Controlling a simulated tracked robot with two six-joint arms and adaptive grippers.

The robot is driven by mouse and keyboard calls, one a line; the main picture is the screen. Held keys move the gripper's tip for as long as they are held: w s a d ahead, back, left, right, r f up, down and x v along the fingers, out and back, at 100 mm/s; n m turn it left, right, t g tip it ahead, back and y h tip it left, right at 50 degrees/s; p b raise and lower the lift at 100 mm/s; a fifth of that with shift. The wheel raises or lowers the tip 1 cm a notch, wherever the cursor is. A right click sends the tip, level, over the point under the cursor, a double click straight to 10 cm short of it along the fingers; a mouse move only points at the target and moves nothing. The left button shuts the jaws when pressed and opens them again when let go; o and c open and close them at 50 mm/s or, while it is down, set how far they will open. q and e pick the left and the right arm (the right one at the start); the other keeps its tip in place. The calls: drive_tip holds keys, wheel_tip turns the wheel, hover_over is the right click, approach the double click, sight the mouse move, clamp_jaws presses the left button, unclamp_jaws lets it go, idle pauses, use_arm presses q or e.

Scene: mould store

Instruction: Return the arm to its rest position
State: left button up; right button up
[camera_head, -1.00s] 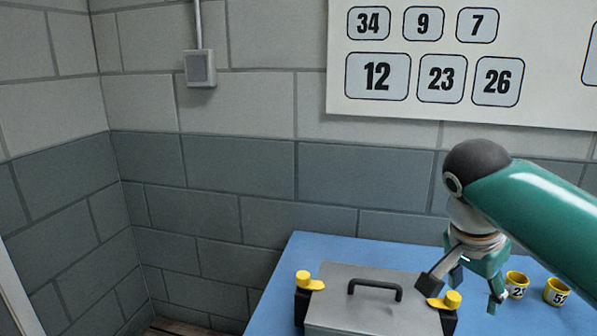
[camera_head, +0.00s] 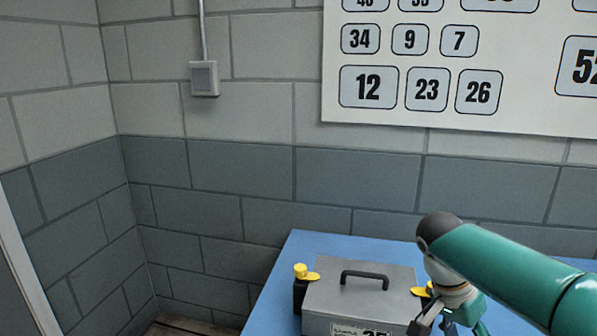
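My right arm comes in from the right, and its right gripper (camera_head: 449,326) points down at the bottom edge of the picture. Its fingers are spread, with nothing seen between them, though the tips are partly cut off. The gripper is in front of the right end of a grey box (camera_head: 385,290) with a black handle (camera_head: 371,278). I cannot tell whether it touches the box. My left gripper is not in view.
The box stands on a blue table (camera_head: 318,246). It has a yellow clamp (camera_head: 301,271) on its left and another, mostly hidden, on its right. A label shows on its front. A numbered board (camera_head: 430,112) hangs on the block wall behind.

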drive_tip(key=s+a+f+n+g+y+p, duration=0.25)
drive_tip(key=s+f, duration=0.25)
drive_tip(key=f, duration=0.6)
drive_tip(key=s+a+f+n+g+y+p, duration=0.1)
drive_tip(key=s+a+f+g+p, duration=0.2)
drive_tip(key=f, duration=0.7)
drive_tip(key=s+a+f+n+t+y, duration=0.1)
drive_tip(key=s+a+f+y, duration=0.1)
drive_tip(key=s+a+f, duration=0.4)
drive_tip(key=s+a+f+n+t+y, duration=0.25)
drive_tip(key=s+a+f, duration=0.2)
drive_tip(key=s, duration=0.35)
drive_tip(key=w+t, duration=0.1)
drive_tip(key=w+n+t, duration=0.1)
drive_tip(key=w, duration=0.1)
drive_tip(key=w+f+n+t, duration=0.1)
drive_tip(key=t, duration=0.1)
drive_tip(key=shift+w+a, duration=0.25)
drive_tip(key=shift+a, duration=0.15)
